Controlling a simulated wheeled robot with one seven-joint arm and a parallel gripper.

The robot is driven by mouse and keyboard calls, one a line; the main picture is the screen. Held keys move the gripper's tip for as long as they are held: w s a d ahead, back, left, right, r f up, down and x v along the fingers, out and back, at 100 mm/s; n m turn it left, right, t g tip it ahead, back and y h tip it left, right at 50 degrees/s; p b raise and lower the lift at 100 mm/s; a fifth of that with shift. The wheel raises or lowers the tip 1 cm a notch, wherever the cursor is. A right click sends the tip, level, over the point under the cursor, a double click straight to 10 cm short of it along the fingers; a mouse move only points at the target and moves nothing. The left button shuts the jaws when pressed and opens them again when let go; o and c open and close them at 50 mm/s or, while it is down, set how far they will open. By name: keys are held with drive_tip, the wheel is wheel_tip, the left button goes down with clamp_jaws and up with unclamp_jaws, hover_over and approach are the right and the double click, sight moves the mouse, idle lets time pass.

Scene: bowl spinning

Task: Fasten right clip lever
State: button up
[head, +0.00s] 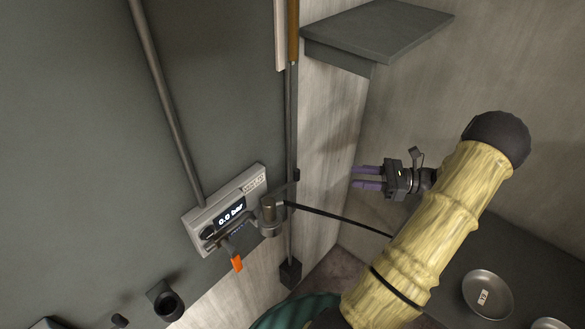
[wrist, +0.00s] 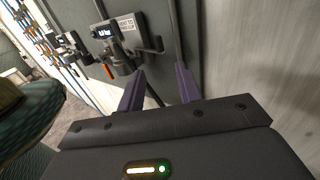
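A grey device (head: 230,207) with a "0.0 bar" display is on the dark panel in the head view. A dark metal clamp (head: 268,215) and an orange-tipped lever (head: 237,262) sit at its lower side. The lever points down. I cannot tell which part is the right clip lever. In the wrist view a similar device (wrist: 127,27) with an orange-tipped lever (wrist: 108,72) shows beyond the left finger. My gripper (head: 354,176) has two purple fingers, apart and empty. It is to the right of the device in the head view, not touching it; it also shows in the wrist view (wrist: 160,75).
A thin dark rod (head: 340,220) runs from the clamp toward my arm. A grey shelf (head: 380,30) juts out at upper right. A metal bowl (head: 487,293) with a label lies on a dark surface at lower right. A green ribbed object (head: 292,313) is at the bottom.

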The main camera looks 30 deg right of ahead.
drive_tip(key=p, duration=0.5)
approach(297, 170)
drive_tip(key=x, duration=0.9)
drive_tip(key=shift+w+a+f, duration=0.1)
drive_tip(key=shift+f, duration=0.25)
drive_tip(key=shift+w+a+f, duration=0.1)
drive_tip(key=shift+w+a, duration=0.15)
drive_tip(key=shift+a, duration=0.1)
drive_tip(key=shift+c, duration=0.4)
clamp_jaws()
